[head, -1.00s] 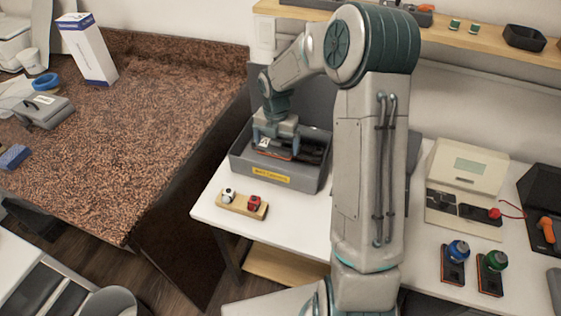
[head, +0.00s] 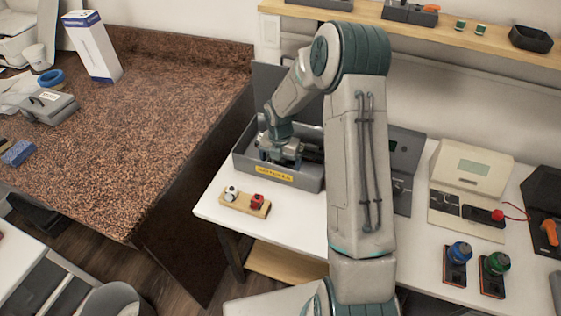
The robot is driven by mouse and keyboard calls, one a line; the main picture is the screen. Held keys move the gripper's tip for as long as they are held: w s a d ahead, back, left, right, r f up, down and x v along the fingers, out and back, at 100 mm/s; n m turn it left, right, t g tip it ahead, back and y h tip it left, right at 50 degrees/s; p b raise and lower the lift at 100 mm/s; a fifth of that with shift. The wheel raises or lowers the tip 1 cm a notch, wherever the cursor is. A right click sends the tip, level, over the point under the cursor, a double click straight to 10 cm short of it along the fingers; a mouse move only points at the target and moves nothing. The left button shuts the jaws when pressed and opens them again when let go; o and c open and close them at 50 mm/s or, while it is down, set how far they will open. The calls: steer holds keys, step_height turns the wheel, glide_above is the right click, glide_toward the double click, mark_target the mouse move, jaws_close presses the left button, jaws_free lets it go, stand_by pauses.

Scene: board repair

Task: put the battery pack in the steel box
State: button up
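The steel box (head: 305,182) is a grey open box with a yellow label on its front wall, standing on the white table. Its lid is raised at the back. My gripper (head: 279,156) is down inside the box, toward its left half. The front wall hides my fingertips, so I cannot see whether they are open or shut. The battery pack, dark with an orange edge and a pale label in the earlier frame, cannot be made out now. Dark items (head: 313,153) lie in the right part of the box.
A wooden block with a white and a red piece (head: 245,202) lies in front of the box. My arm hides part of the table. To the right are a beige instrument (head: 470,172) and blue-topped (head: 457,262) and green-topped (head: 494,272) items. A shelf (head: 460,38) runs above.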

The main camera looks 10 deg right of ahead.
steer(key=o, duration=1)
steer(key=shift+f, duration=0.1)
steer(key=s+r+m, duration=0.3)
steer(key=r, duration=0.6)
steer(key=s+r+m, duration=0.3)
steer(key=r+m, duration=0.1)
steer(key=r, duration=0.5)
steer(key=shift+s+r+m+t, duration=0.5)
steer(key=shift+s+r+m, duration=0.75)
steer(key=shift+s+m, duration=2.35)
steer(key=shift+s+r+m+t, duration=0.5)
steer(key=shift+s+r+m, duration=0.7)
steer(key=shift+s+m, duration=2.4)
steer(key=shift+s+r+m+t, duration=0.5)
steer(key=shift+s+r+m, duration=0.75)
steer(key=shift+s+m, duration=2.35)
steer(key=shift+w+m, duration=0.4)
